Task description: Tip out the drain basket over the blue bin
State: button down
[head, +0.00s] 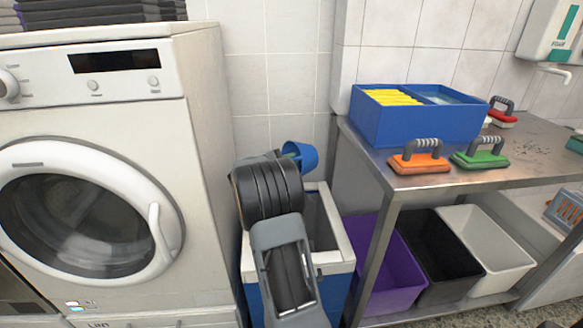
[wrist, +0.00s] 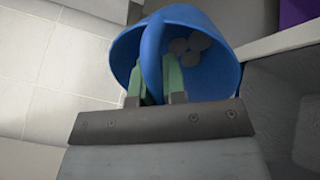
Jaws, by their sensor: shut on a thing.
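The drain basket (head: 306,157) is a small blue cup with a strap handle. It shows above the back of the blue bin (head: 338,262), which has a pale rim. In the wrist view the basket (wrist: 207,22) has its mouth toward the camera, with several round grey lumps (wrist: 188,48) inside. My gripper (wrist: 158,88) is shut on the basket's handle, its green fingers either side of the strap. In the head view my arm hides the fingers and part of the bin. I cannot tell the basket's exact tilt.
A washing machine (head: 205,130) stands left of the bin. A steel table (head: 440,182) stands to the right, holding a blue divided box (head: 405,127) and several handled brushes. Purple (head: 392,275), black and white tubs sit beneath it. A tiled wall is close behind.

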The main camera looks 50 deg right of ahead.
jog(key=h+b, duration=0.2)
jog(key=b, duration=0.1)
jog(key=h+b, duration=0.2)
jog(key=b, duration=0.2)
jog(key=f+n+h+b, duration=0.1)
jog(key=h+b, duration=0.1)
jog(key=b, duration=0.1)
jog(key=shift+a+h, duration=0.25)
jog(key=shift+h, duration=0.05)
jog(key=shift+r+h+b, duration=0.1)
jog(key=shift+h+b, duration=0.2)
jog(key=shift+b, duration=0.1)
jog(key=shift+r, duration=0.1)
